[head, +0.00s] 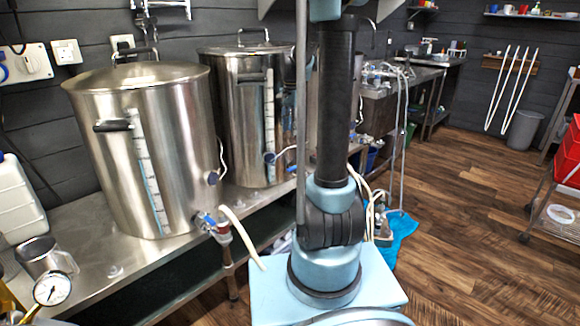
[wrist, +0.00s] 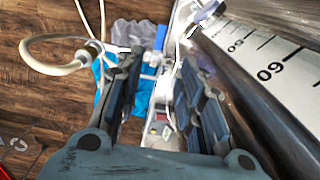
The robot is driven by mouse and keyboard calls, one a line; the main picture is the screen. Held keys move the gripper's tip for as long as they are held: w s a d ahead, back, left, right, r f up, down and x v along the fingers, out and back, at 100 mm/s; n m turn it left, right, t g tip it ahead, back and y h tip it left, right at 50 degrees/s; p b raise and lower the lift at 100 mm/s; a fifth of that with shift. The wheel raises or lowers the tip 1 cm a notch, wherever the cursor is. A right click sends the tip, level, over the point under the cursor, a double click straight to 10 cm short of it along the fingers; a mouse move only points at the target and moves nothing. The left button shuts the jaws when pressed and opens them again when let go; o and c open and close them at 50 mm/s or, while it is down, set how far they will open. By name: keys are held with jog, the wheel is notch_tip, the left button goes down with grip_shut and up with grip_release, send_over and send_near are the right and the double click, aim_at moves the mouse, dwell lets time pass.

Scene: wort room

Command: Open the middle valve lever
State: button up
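Steel kettles stand on a steel bench in the head view. The middle kettle (head: 240,110) is partly hidden behind my arm. A small blue part, likely its valve lever (head: 293,169), shows low at its right, mostly hidden by my arm. In the wrist view a kettle wall with a white number scale (wrist: 265,50) fills the right side.
The near kettle (head: 145,150) has a valve with a blue lever (head: 210,222) and a pale hose. A pale looped hose (wrist: 50,68) lies left of my fingers. A cart with red bins (head: 570,150) stands at right.

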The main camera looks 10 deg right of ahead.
aim_at(291, 168)
notch_tip(291, 168, down, 17)
jog(key=shift+f, duration=0.15)
dwell(0.6)
